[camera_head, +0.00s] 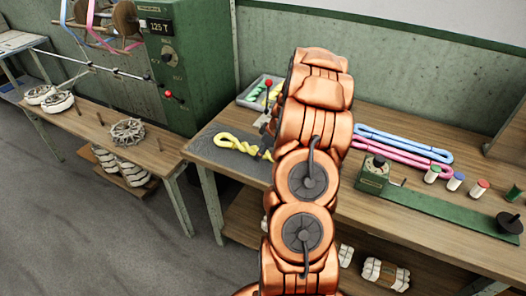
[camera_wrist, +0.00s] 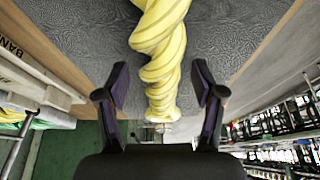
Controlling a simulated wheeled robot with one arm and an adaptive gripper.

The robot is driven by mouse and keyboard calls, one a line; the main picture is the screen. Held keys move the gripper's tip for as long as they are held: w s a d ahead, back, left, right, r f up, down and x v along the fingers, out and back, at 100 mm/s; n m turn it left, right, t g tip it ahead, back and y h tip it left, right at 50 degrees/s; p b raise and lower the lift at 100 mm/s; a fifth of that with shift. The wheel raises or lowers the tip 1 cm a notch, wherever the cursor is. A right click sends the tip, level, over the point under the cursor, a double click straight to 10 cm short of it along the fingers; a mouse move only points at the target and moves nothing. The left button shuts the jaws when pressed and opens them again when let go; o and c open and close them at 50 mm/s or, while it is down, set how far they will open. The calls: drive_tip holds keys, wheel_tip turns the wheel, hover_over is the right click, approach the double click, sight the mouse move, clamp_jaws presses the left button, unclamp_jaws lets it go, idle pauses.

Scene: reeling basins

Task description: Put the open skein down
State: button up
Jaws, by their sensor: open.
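A yellow twisted skein (camera_head: 236,143) lies on the dark grey mat (camera_head: 205,150) at the left end of the wooden table. In the wrist view the skein (camera_wrist: 160,45) runs lengthwise between the two dark fingers of my gripper (camera_wrist: 160,86). The fingers are open, with a gap on each side of it. In the head view my arm hides most of the gripper and part of the skein. A blue open skein (camera_head: 405,140) and a pink open skein (camera_head: 405,158) lie in long loops on the table to the right of my arm.
A grey tray (camera_head: 246,101) with green and yellow twisted skeins stands behind the mat. A green machine (camera_head: 190,60) stands at the back left.

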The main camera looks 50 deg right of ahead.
drive_tip(key=shift+r, duration=0.1)
drive_tip(key=shift+r, duration=0.15)
drive_tip(key=b+v, duration=0.3)
drive_tip(key=v, duration=0.9)
drive_tip(key=s+a+r+g+y, duration=0.1)
drive_tip(key=a+r, duration=0.1)
drive_tip(key=a, duration=0.8)
drive_tip(key=a+r+g, duration=0.1)
drive_tip(key=a+r, duration=0.1)
drive_tip(key=a, duration=0.9)
drive_tip(key=s+a+r+m+g, duration=0.1)
drive_tip(key=s+a+m+g, duration=0.15)
drive_tip(key=s+a, duration=1.2)
drive_tip(key=s+a+g+h, duration=0.1)
drive_tip(key=s+a, duration=0.3)
drive_tip(key=s, duration=0.6)
drive_tip(key=shift+f+m+h, duration=0.4)
drive_tip(key=shift+m+h, duration=0.05)
drive_tip(key=shift+h, duration=0.15)
drive_tip(key=shift+g, duration=0.25)
